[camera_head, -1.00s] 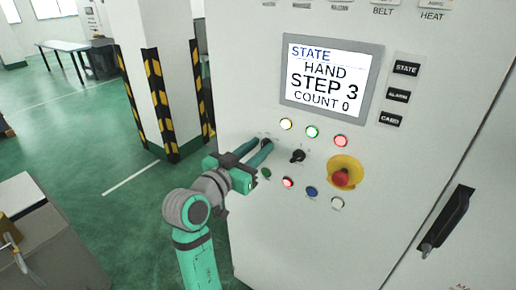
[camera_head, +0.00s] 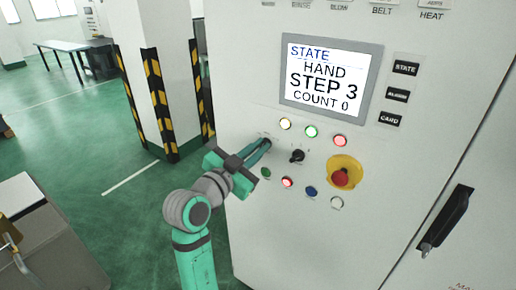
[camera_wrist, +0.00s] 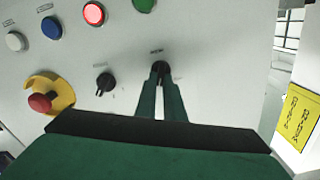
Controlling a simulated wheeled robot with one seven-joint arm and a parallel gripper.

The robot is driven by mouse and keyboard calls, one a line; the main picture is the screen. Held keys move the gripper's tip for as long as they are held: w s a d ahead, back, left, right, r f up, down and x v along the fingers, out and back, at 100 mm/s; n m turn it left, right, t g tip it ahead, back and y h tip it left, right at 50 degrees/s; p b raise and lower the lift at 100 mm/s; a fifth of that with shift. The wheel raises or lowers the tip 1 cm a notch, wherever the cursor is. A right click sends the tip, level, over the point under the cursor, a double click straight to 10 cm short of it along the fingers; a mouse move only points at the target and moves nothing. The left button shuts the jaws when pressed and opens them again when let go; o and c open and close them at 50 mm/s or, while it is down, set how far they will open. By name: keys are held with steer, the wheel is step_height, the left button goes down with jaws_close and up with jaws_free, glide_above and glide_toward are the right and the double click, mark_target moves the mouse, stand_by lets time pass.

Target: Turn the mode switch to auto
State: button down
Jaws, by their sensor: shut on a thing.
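My gripper (camera_head: 262,146) is at the left black knob on the panel, the mode switch, with its two green fingers shut on it. In the wrist view the dark knob of the mode switch (camera_wrist: 161,67) shows between the fingertips, mostly covered by them. A small label sits by it, too small to read surely. The screen (camera_head: 330,78) reads STATE, HAND, STEP 3, COUNT 0.
A second black knob (camera_head: 297,156) is just right of my gripper. Lit buttons and a red emergency stop (camera_head: 341,177) on a yellow base are close by. A door handle (camera_head: 447,220) is at right. A striped pillar (camera_head: 160,90) stands left of the cabinet.

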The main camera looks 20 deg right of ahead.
steer(key=m, duration=0.4)
steer(key=shift+s+d+f+m, duration=0.1)
steer(key=shift+s+m, duration=0.05)
steer(key=shift+m, duration=0.15)
stand_by(0.5)
steer(key=c, duration=1.9)
jaws_free()
steer(key=shift+o, duration=0.2)
steer(key=v, duration=1)
steer(key=shift+s+a, duration=0.3)
steer(key=shift+f, duration=0.1)
